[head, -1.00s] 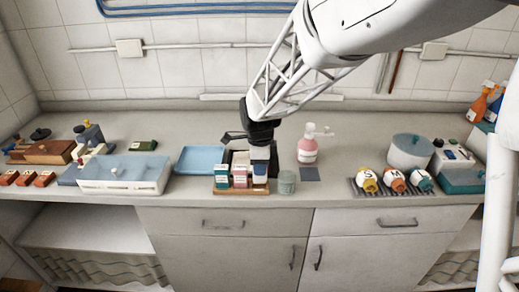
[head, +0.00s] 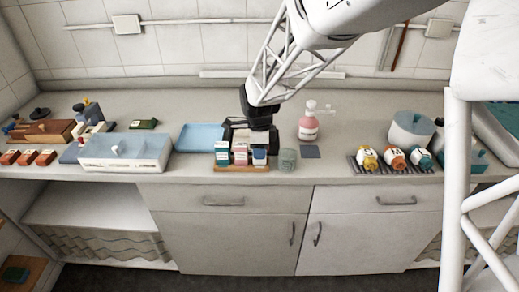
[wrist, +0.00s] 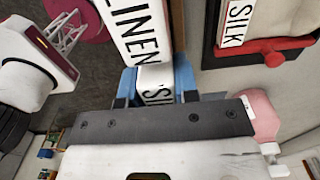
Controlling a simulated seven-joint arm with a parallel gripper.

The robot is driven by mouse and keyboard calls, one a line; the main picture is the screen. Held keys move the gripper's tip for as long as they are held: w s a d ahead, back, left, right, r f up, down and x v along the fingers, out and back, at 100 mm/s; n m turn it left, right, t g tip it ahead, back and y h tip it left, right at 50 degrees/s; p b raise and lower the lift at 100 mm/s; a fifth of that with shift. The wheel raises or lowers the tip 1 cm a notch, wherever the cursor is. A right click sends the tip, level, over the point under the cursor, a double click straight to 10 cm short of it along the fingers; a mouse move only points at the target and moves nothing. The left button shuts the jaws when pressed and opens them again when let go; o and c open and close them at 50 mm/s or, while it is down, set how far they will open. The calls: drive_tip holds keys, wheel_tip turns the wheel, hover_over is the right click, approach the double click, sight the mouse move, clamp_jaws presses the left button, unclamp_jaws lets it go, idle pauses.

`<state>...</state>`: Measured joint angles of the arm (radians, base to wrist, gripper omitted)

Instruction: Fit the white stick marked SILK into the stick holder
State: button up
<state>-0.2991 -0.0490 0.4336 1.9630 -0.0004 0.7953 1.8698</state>
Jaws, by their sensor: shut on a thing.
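My gripper (wrist: 158,85) is shut, its blue fingertips on either side of a white stick marked with letters that read "SI" (wrist: 155,95); the rest of its word is hidden. A white piece marked LINEN (wrist: 140,30) is right by the fingertips. A white label marked SILK (wrist: 238,20) is on a dark-edged thing with a red bar at the upper right of the wrist view. In the head view my gripper (head: 259,143) is at the blue-fronted piece at the right end of a small wooden stand (head: 241,168). I cannot tell whether the stick is seated.
A blue tray (head: 199,138) and a white box (head: 125,160) are to the left. Labelled bottles (head: 394,158) lie on a dark rack at the right.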

drive_tip(key=shift+f, duration=0.15)
drive_tip(key=o, duration=0.9)
wheel_tip(320, 180, up, 12)
drive_tip(key=shift+r, duration=0.2)
idle(0.5)
idle(0.3)
idle(0.3)
